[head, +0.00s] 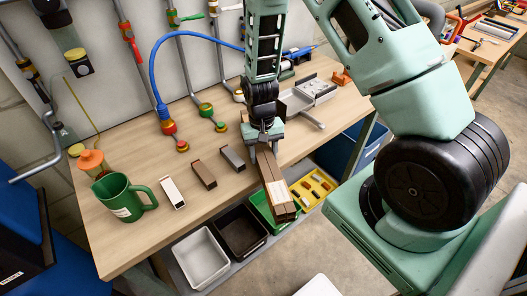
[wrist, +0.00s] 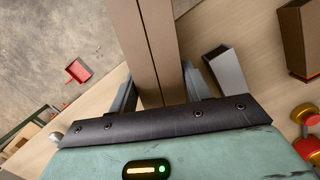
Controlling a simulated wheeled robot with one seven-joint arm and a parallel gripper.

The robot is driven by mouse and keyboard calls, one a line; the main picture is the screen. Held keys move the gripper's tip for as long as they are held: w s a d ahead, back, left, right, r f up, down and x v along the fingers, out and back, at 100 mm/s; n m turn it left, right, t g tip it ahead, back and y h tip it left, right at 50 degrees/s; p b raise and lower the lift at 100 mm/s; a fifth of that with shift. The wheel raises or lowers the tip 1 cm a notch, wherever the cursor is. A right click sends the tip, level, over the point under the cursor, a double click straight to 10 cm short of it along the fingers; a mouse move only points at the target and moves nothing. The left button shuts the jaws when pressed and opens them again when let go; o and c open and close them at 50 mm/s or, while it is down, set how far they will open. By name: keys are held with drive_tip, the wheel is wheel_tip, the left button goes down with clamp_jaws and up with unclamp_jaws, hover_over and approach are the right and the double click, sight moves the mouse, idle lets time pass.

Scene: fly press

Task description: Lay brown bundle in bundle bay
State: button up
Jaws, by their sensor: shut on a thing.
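My gripper (head: 265,136) is shut on the brown bundle (head: 264,165), a long brown bar pair with a pale band near its lower end. In the head view the bundle slants down toward the table's front edge, its far end out over the bins. In the wrist view the bundle (wrist: 146,50) runs up between my two fingers (wrist: 160,92), with a seam along its length. On the table to its left stand a brown block-shaped holder (head: 204,175), a white one (head: 172,193) and a grey one (head: 232,158). I cannot tell which thing is the bundle bay.
Below the table edge are a white bin (head: 202,260), a black bin (head: 241,232), a green bin (head: 263,209) and a yellow tray (head: 325,188). A green jug (head: 124,198) stands at left. Valves and a blue hose (head: 157,75) line the wall.

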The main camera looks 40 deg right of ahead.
drive_tip(key=shift+f, duration=0.1)
drive_tip(key=o, duration=1.5)
